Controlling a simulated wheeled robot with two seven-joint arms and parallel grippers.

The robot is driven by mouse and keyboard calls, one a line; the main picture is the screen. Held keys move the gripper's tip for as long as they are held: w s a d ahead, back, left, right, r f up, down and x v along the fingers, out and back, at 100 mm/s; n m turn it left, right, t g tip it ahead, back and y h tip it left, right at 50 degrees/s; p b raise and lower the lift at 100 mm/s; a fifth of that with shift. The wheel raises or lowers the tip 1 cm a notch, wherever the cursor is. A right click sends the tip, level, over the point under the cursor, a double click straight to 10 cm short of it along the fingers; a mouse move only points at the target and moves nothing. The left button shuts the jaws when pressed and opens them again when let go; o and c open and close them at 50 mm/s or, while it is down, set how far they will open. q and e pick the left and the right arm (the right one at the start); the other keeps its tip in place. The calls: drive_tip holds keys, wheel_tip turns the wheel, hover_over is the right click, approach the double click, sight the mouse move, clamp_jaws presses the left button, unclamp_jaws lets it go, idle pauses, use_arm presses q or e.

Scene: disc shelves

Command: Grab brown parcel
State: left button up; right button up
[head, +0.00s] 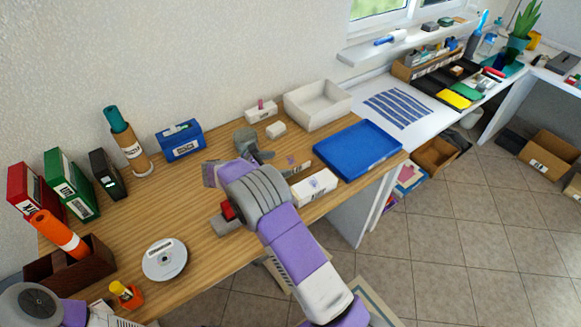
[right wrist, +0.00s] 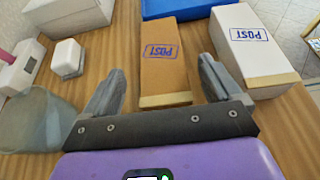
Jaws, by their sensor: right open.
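The brown parcel (right wrist: 165,52) is a cardboard box marked POST in blue, with a tan strip along its near end. It lies on the wooden desk. In the right wrist view its near end shows between the fingers of my right gripper (right wrist: 161,72). The gripper is open, with a gap on each side of the parcel, and holds nothing. I cannot tell whether the fingertips are above the parcel or down beside it. In the head view my right arm covers most of that spot. My left gripper is out of view.
A white POST parcel (right wrist: 255,50) lies close to the right finger. A blue tray (head: 358,150) and white bin (head: 318,104) stand beyond. The desk's left middle, around the disc (head: 165,259), is mostly clear.

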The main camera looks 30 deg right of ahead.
sight(286, 163)
drive_tip(key=b+x, duration=0.1)
drive_tip(key=x, duration=0.3)
drive_tip(key=shift+s+f, duration=0.1)
drive_tip(key=shift+a, duration=0.1)
drive_tip(key=c, duration=1.2)
drive_tip(key=shift+o, duration=0.2)
